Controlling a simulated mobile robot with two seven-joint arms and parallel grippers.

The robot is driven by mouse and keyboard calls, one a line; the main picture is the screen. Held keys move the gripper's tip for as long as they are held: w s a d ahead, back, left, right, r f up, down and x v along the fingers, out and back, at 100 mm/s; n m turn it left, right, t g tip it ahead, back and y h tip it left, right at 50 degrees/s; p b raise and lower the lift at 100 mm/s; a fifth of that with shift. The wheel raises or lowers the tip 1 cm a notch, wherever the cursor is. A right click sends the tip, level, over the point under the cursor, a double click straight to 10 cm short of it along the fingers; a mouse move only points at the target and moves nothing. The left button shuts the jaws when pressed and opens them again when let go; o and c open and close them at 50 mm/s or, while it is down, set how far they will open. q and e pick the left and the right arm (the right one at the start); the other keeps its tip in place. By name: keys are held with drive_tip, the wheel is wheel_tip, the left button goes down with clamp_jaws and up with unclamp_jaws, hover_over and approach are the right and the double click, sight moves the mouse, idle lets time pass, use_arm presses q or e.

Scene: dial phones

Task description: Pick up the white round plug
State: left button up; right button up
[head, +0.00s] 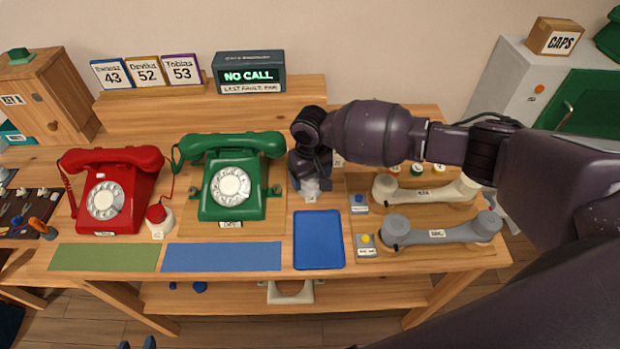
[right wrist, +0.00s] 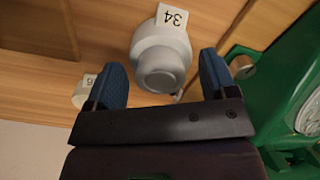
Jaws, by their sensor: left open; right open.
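The white round plug (right wrist: 160,58) shows in the right wrist view, with a tag reading 34 beside it. It lies between and slightly beyond the blue fingertips of my right gripper (right wrist: 163,80), which is open, with a gap visible on both sides. In the head view, my right gripper (head: 310,172) points down just right of the green phone (head: 231,176) and hides most of the plug; a whitish part (head: 311,192) shows under it. My left gripper (head: 137,344) shows only its two separated blue fingertips at the bottom edge, empty.
A red phone (head: 110,190) stands at the left. A blue tray (head: 318,240) lies in front of my right gripper. Grey (head: 440,233) and cream (head: 425,190) handsets lie to the right. A smaller pale piece (right wrist: 82,95) is outside the left finger in the wrist view.

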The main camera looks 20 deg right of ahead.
drive_tip(key=c, duration=0.9)
drive_tip(key=shift+c, duration=0.2)
drive_tip(key=shift+r, duration=0.1)
